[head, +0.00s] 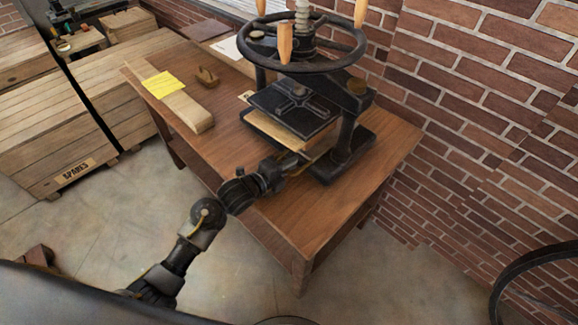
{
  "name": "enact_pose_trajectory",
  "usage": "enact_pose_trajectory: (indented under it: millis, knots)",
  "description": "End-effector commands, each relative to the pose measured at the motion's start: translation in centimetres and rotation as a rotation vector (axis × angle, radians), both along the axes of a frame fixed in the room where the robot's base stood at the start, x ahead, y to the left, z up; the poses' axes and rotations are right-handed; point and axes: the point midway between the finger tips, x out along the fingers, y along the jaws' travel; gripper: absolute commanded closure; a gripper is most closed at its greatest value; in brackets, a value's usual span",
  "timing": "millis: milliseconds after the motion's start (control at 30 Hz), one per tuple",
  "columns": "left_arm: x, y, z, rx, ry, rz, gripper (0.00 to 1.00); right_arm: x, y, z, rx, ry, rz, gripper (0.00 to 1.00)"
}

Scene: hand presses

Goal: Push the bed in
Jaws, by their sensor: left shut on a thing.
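The black hand press (345,150) stands on the wooden table, with a large handwheel (345,62) on top and a dark platen (293,106) below it. Its bed (272,128), a flat piece with a pale edge, shows under the platen and sticks out a little at the front left. My left gripper (297,161) is at the front of the press, low by the bed's near end, and is shut on it. The fingertips are small and dark against the press, so the exact grip point is hard to see. My right gripper is out of view.
The wooden table (240,190) bears a pale wooden block (188,110), a yellow note (164,84) and a small brown wooden object (207,77). Wooden crates (55,135) stand at left. A brick wall (490,110) closes the right side. A dark curved rim (515,270) shows at lower right.

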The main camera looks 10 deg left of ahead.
Motion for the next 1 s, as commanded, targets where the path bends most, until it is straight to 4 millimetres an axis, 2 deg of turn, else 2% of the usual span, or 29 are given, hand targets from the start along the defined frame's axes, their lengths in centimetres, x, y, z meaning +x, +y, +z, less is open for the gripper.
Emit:
enact_pose_trajectory:
  millis: [33,67,200,233,567,667,1000]
  knots:
    - [0.1,0.0,0.2,-0.003,-0.003,0.002,1.00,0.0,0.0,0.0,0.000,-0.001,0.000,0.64]
    - [0.2,0.0,0.2,-0.003,-0.003,0.002,0.88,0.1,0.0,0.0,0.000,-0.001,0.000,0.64]
    - [0.1,0.0,0.2,-0.002,-0.003,0.001,0.70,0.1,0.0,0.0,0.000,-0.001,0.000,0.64]
    - [0.1,0.0,0.2,-0.002,-0.003,0.001,0.68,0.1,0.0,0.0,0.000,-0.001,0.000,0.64]
    - [-0.3,0.4,0.2,-0.001,-0.003,0.002,0.68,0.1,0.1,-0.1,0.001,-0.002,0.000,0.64]
    - [-1.3,1.0,0.4,0.002,-0.005,0.000,0.68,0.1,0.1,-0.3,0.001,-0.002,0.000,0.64]
    - [-6.6,4.6,1.7,0.001,-0.003,-0.002,0.68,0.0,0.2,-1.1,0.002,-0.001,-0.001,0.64]
